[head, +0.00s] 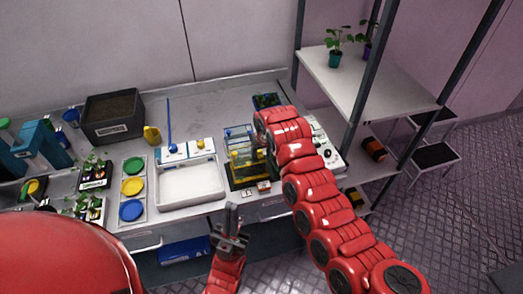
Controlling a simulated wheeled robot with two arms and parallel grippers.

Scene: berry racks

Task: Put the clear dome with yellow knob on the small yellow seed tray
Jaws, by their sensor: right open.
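A clear box-shaped cover (238,140) stands at the right part of the bench, with blue and yellow parts showing through and around it. A yellow tray-like piece (249,172) is at its foot, on a dark base. I cannot make out the yellow knob or whether cover and tray touch. My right arm reaches over the bench just right of them. My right gripper (262,122) is open at its far end, its fingers mostly hidden by the wrist. My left gripper (232,217) is upright before the bench's front edge; its dark fingers look close together, with nothing clear between them.
A white bin (190,199) stands left of the cover. Round green, yellow and blue lids (132,187) lie farther left, near seedling trays and a dark soil box (112,132). A shelf rack (352,75) stands at right. The back middle of the bench is mostly clear.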

